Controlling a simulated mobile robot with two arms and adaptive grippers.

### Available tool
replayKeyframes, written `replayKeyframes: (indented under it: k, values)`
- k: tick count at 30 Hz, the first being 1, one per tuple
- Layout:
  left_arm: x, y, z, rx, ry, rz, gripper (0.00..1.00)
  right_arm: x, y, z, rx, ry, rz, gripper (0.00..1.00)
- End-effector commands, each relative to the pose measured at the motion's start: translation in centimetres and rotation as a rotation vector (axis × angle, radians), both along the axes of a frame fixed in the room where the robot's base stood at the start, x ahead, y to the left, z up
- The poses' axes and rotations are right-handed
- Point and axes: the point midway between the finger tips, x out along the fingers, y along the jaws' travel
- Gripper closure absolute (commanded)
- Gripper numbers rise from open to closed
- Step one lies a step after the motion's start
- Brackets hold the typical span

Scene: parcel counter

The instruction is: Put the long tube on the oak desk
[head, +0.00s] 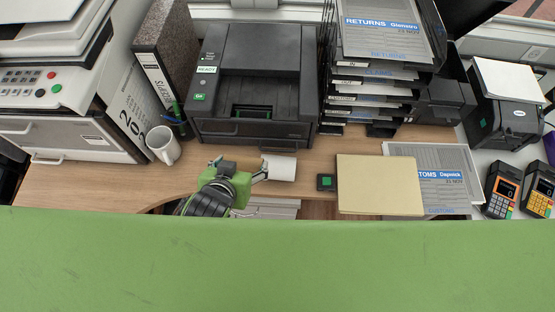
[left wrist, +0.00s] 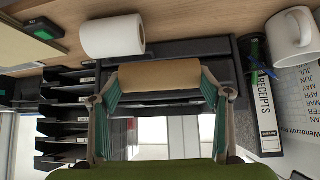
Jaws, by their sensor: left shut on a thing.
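The oak desk (head: 90,187) runs across the head view as a light wood top, and its surface also shows at the top of the left wrist view (left wrist: 205,22). My left gripper (head: 258,192) is over the desk's front edge, in front of the black printer. In the left wrist view my left gripper (left wrist: 160,92) is shut on a tan, tube-like thing (left wrist: 160,74), which spans between the two fingers. My right gripper is not in view.
A white roll (head: 281,168) lies on the desk just beyond my left gripper. A black printer (head: 255,85), a white mug (head: 163,144), a small black box with a green top (head: 326,182) and a tan folder (head: 378,184) stand around. Some wood is bare left of the gripper.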

Motion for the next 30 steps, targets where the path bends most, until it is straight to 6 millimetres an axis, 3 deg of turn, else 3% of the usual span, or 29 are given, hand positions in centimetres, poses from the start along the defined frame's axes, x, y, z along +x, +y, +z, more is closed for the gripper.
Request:
replayKeyframes:
  k: [3,6,12,17,26,30]
  values:
    - [-1.2,-2.4,0.8,-0.006,0.001,0.055,0.41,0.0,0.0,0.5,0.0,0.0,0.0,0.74]
    - [-1.8,-3.6,1.5,-0.002,0.0,0.084,0.41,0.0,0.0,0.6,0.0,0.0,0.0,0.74]
    - [-2.0,-4.2,1.9,0.005,-0.002,0.099,0.41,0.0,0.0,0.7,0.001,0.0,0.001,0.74]
    - [-0.6,-2.4,1.2,0.012,-0.003,0.099,0.41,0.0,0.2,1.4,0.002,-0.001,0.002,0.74]
    - [4.5,3.1,-1.9,0.014,-0.003,0.099,0.41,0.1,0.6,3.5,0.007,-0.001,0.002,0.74]
    - [5.8,4.5,-5.1,0.011,0.0,0.098,0.41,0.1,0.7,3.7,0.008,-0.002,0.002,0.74]
